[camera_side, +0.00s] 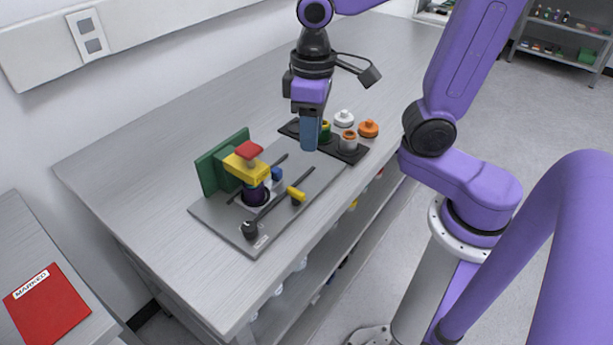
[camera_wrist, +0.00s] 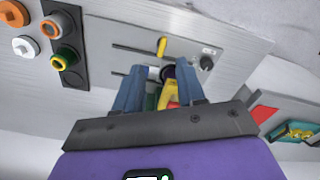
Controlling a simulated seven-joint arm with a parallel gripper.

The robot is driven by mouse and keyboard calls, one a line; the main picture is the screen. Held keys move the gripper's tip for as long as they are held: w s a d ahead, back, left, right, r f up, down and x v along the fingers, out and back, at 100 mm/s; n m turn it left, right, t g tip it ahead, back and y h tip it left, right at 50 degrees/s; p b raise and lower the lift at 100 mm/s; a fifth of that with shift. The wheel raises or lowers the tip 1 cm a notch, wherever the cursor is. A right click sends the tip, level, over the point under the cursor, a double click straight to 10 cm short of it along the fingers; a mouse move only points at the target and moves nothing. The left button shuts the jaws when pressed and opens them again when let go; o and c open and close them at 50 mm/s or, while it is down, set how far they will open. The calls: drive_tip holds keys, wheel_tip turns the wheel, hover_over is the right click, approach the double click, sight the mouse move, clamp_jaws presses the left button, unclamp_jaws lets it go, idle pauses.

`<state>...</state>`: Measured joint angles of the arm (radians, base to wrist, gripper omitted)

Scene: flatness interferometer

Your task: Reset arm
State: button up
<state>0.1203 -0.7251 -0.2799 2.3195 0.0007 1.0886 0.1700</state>
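The flatness interferometer stands on the bench, on a grey base plate (camera_side: 222,218) with dark slots. It has a green upright plate (camera_side: 207,174), a yellow arm (camera_side: 240,168) with a red top (camera_side: 249,151), and a dark purple cylinder (camera_side: 256,194) beneath. A yellow handle (camera_side: 297,194) sits at one slot; it also shows in the wrist view (camera_wrist: 162,46). My gripper (camera_side: 309,148) is above the plate's far end, beside the dark tray and away from the yellow arm. In the wrist view my gripper (camera_wrist: 159,72) has its blue fingers apart, with nothing held between them.
A black knob (camera_side: 249,229) is at the plate's near end. A red folder (camera_side: 47,305) lies on another surface. The bench's left part is clear.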

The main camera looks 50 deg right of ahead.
drive_tip(key=s+d+f+n, duration=0.2)
drive_tip(key=s+n, duration=0.1)
drive_tip(key=s, duration=0.3)
drive_tip(key=s+d+f+n, duration=0.2)
drive_tip(key=s+n, duration=0.2)
drive_tip(key=s, duration=0.3)
drive_tip(key=shift+s+d+n, duration=0.2)
drive_tip(key=shift+n, duration=0.1)
